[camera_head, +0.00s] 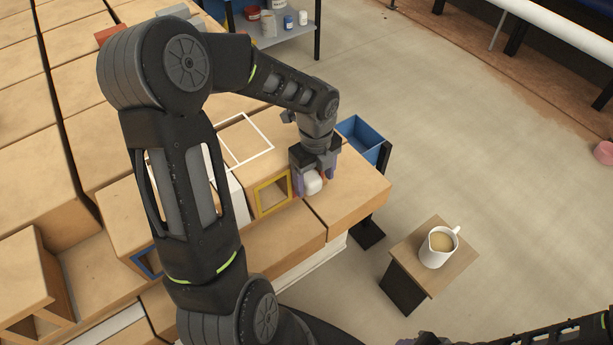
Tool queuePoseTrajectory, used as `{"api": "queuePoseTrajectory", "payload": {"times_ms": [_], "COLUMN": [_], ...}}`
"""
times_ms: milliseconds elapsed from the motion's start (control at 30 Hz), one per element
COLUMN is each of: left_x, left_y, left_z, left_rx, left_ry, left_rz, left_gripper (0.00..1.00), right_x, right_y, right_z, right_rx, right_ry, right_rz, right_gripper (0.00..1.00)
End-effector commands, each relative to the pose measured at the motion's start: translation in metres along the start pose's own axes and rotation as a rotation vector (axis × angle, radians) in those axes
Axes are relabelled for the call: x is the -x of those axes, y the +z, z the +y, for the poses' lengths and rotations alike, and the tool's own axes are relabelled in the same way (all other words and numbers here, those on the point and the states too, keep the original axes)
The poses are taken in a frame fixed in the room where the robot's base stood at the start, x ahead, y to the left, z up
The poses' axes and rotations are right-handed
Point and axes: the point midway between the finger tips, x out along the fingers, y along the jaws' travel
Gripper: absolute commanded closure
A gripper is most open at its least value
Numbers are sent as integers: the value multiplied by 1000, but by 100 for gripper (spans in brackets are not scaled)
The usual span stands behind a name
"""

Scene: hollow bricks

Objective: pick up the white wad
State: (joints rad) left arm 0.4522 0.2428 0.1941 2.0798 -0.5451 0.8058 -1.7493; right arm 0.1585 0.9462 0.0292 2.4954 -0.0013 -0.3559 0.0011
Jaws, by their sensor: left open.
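The white wad (314,184) is a small rounded lump at the front edge of the hollow brick top, right of a yellow-framed opening. My left gripper (315,182) points down over it, open, with purple-padded fingers on either side of the wad. Whether the fingers touch it I cannot tell. The gripper hides the wad's upper part.
A yellow-framed opening (272,195) is just left of the gripper. A blue bin (362,138) stands behind it. A small wooden stand (455,268) holds a cup of milky drink (439,246) to the right. A grey shelf (285,35) with jars stands at the back.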

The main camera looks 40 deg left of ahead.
Motion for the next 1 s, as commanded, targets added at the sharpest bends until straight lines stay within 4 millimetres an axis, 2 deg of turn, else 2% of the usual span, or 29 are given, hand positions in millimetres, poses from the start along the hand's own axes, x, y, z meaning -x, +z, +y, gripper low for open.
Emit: {"api": "queuePoseTrajectory", "payload": {"times_ms": [100,200,767,1000], "left_x": [-15,-19,-18,-18], "left_y": [0,0,0,0], "left_z": [0,0,0,0], "left_rx": [-2,-1,-1,-1], "left_ry": [1,0,-1,0], "left_rz": [1,1,0,-1], "left_gripper": [29,29,29,49], "right_x": [0,0,0,0], "right_y": [0,0,0,0], "right_z": [0,0,0,0], "right_rx": [0,0,0,0], "right_ry": [0,0,0,0], "right_rz": [0,0,0,0], "right_gripper": [64,64,64,64]}}
